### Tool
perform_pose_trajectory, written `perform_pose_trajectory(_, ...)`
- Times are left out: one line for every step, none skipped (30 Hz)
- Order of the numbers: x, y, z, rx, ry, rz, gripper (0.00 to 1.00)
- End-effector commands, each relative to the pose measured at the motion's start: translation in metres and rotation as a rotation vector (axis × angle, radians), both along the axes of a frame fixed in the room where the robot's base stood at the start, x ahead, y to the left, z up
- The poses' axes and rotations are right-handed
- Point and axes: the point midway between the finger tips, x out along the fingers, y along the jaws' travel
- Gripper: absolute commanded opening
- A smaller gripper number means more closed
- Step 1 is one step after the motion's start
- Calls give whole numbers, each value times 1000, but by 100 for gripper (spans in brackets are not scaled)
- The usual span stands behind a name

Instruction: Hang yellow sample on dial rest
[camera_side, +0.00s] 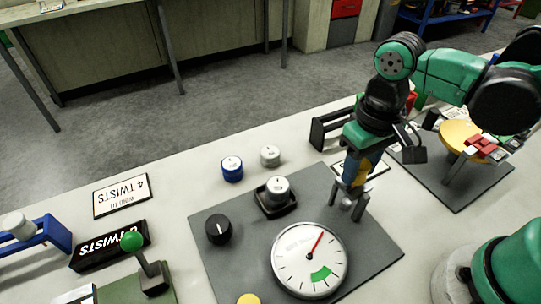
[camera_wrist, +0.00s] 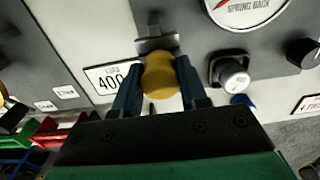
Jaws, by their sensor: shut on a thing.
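The yellow sample (camera_wrist: 160,80) is between the blue fingers of my gripper (camera_wrist: 161,88) in the wrist view. In the side view my gripper (camera_side: 352,178) points down at the right of the round white dial (camera_side: 309,260), and only a bit of the yellow sample (camera_side: 364,167) shows between the fingers. A small grey metal rest (camera_side: 353,207) stands on the dark plate beside the dial, just under the fingertips. In the wrist view the rest (camera_wrist: 156,43) is right at the sample's far side; I cannot tell whether they touch.
A silver spool (camera_side: 277,189) sits in a dark square holder, near a black knob (camera_side: 218,230). A blue spool (camera_side: 232,168) and another silver spool (camera_side: 270,156) stand behind. A yellow round stand (camera_side: 458,136) with red pieces is at right. A green-knobbed lever (camera_side: 132,241) stands at left.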

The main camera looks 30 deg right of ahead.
Motion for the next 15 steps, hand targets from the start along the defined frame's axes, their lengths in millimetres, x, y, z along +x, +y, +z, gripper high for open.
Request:
perform_pose_trajectory(0, 0, -2, 0, 0, 0, 0)
perform_pose_trajectory(0, 0, -3, 0, 0, 0, 0)
perform_pose_trajectory(0, 0, -5, 0, 0, 0, 0)
perform_pose_trajectory(0, 0, -6, 0, 0, 0, 0)
perform_pose_trajectory(0, 0, -7, 0, 0, 0, 0)
perform_pose_trajectory(0, 0, -8, 0, 0, 0, 0)
perform_pose_trajectory(0, 0, -9, 0, 0, 0, 0)
perform_pose_trajectory(0, 0, -10, 0, 0, 0, 0)
perform_pose_trajectory(0, 0, -9, 0, 0, 0, 49)
perform_pose_trajectory(0, 0, -9, 0, 0, 0, 57)
perform_pose_trajectory(0, 0, -9, 0, 0, 0, 66)
perform_pose_trajectory(0, 0, -9, 0, 0, 0, 74)
perform_pose_trajectory(0, 0, -9, 0, 0, 0, 74)
perform_pose_trajectory(0, 0, -9, 0, 0, 0, 74)
perform_pose_trajectory(0, 0, -9, 0, 0, 0, 74)
